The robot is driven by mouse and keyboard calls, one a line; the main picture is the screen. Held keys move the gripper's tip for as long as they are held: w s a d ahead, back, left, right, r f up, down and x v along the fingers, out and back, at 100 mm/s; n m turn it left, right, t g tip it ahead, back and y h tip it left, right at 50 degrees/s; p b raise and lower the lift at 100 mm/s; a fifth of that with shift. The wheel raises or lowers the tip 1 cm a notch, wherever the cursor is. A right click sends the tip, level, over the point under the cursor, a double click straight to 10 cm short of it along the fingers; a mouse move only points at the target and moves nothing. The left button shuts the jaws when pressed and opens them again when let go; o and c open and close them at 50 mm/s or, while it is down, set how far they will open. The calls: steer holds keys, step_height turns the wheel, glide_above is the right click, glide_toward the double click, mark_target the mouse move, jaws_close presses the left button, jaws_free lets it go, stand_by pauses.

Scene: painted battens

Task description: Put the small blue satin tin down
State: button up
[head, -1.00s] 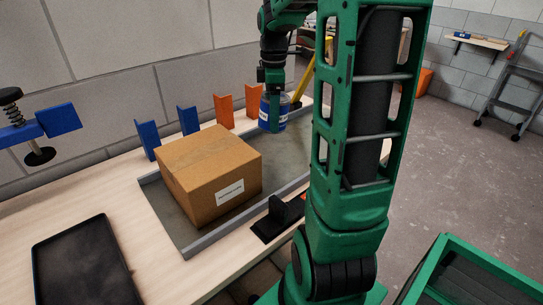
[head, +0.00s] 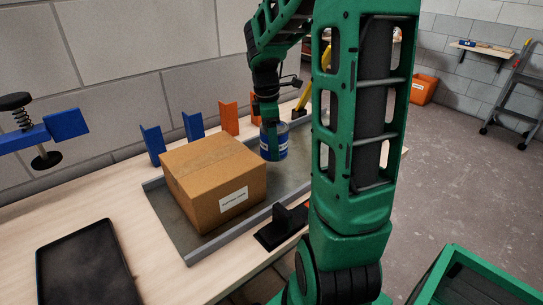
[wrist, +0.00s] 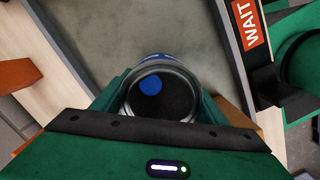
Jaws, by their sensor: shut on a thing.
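The small blue satin tin (head: 280,142) has a blue body with a pale label band. My gripper (head: 271,143) is shut around its sides and holds it upright over the far part of the grey tray (head: 178,222), just behind the cardboard box. In the wrist view the tin (wrist: 161,92) shows from above between the two green fingers, with a metal rim, a dark top and a blue spot. The bare tray floor (wrist: 130,28) lies beyond it.
A cardboard box (head: 212,178) fills the tray's near part. Blue and orange angle pieces (head: 229,118) stand along the wall side. A black tray (head: 85,268) lies on the bench at left. An orange WAIT label (wrist: 246,25) is beside the tray.

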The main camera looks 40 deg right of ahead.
steer(key=shift+f, duration=2.2)
steer(key=shift+f, duration=0.1)
steer(key=o, duration=2)
